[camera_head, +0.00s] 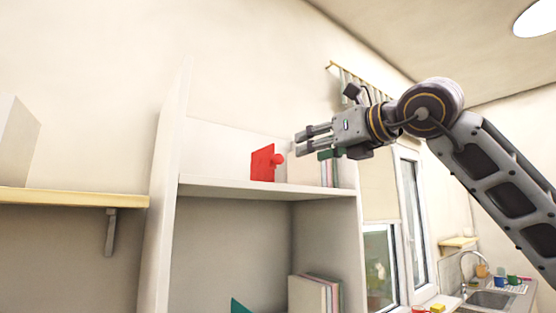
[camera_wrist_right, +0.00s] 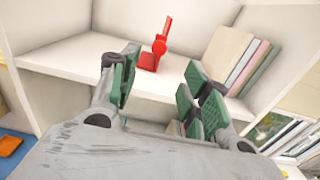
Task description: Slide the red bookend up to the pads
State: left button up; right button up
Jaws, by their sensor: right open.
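The red bookend (camera_head: 262,163) stands on the upper shelf of a white shelf unit. It has a flat upright plate and a round knob on its right side; in the right wrist view the bookend (camera_wrist_right: 150,60) shows its base on the shelf. The pads (camera_wrist_right: 241,60), cream, pink and green, stand in a row to its right, leaning a little in that view, with a gap of bare shelf between. In the head view the pads (camera_head: 304,171) are partly behind my right gripper (camera_head: 299,141). That gripper is open and empty, in front of the shelf; its fingers (camera_wrist_right: 163,66) are spread.
The upper shelf board (camera_head: 215,188) is bare left of the bookend. Side walls (camera_head: 165,200) bound the unit. Books (camera_head: 312,291) and a teal thing (camera_head: 240,306) are on the lower level. A wooden wall shelf (camera_head: 70,198) is at left; a window and sink are at right.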

aim_at(281, 157)
pick_arm(q)
jog(key=shift+d, duration=0.15)
pick_arm(e)
jog(key=shift+w+a, duration=0.1)
jog(key=p+x, duration=0.3)
jog(key=x, duration=0.9)
jog(key=shift+w+a+r+p, duration=0.1)
jog(key=shift+w+p, duration=0.1)
jog(key=shift+p, duration=0.15)
jog(key=shift+w+a, duration=0.3)
jog(key=shift+w, duration=0.15)
jog(key=c, duration=0.9)
grip_shut()
pick_arm(q)
jog(key=d+r, duration=0.1)
jog(key=s+d+r, duration=0.1)
jog(key=d+r, duration=0.1)
jog(key=shift+s+r, duration=0.25)
jog(key=shift+r, duration=0.15)
